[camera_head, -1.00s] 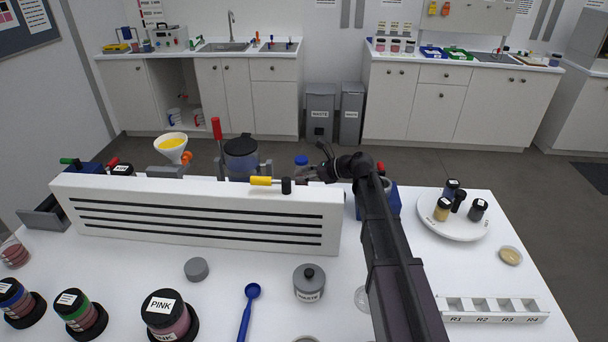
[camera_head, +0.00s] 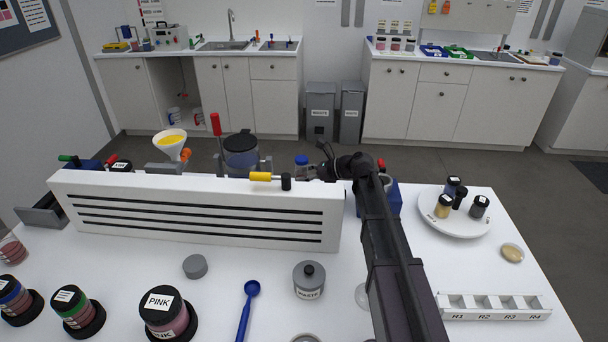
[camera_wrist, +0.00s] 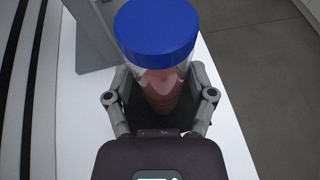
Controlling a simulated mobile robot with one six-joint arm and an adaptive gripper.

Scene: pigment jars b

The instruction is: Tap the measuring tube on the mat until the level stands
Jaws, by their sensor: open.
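The measuring tube (camera_wrist: 160,75) has a blue cap and clear walls with pinkish-red powder inside. It stands between the fingers of my gripper (camera_wrist: 159,100), which are open around it in the wrist view. In the head view only the tube's blue cap (camera_head: 301,160) and a little below show behind the white slotted panel. My gripper (camera_head: 314,174) is beside it, partly hidden there.
The white slotted panel (camera_head: 200,215) stands close in front of the tube. A blue object (camera_head: 393,198) is right of my arm. A white round tray (camera_head: 435,222) with small jars and a four-slot rack (camera_head: 492,318) lie further right. A waste jar (camera_head: 309,281) stands in front.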

